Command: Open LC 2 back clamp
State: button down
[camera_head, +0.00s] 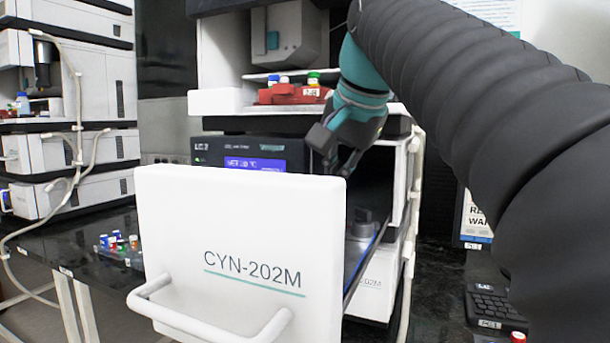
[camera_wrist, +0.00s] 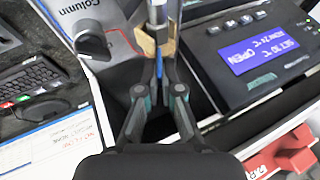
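My gripper (camera_head: 347,168) is above the pulled-out compartment of LC 2, behind the white front labelled CYN-202M (camera_head: 240,250). Its fingers point down. In the wrist view my gripper (camera_wrist: 158,52) shows its fingers close together, with a narrow blue strip between them and a tan piece (camera_wrist: 142,40) by the tips. I cannot tell whether they hold anything. A dark grey clamp knob (camera_head: 362,222) stands in the compartment below the fingers. A grey clamp knob (camera_wrist: 93,43) shows left of the fingers in the wrist view. A second clamp is not clearly visible.
Red trays with bottles (camera_head: 295,92) sit above. A keyboard (camera_head: 495,305) is at right.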

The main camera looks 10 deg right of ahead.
jog(key=shift+s+d+f+m+t+y+b, duration=0.25)
jog(key=shift+t+y+b, duration=0.2)
jog(key=shift+b, duration=0.35)
jog(key=shift+s+d+f+m+t+y+b, duration=0.1)
jog(key=shift+d+f+t+y+b, duration=0.2)
jog(key=shift+y+b, duration=0.35)
jog(key=shift+s+d+f+t+y+b, duration=0.1)
jog(key=shift+t+y+b, duration=0.5)
jog(key=shift+b, duration=0.25)
jog(key=c, duration=1.3)
grip_release()
jog(key=shift+c, duration=0.2)
jog(key=v, duration=1.2)
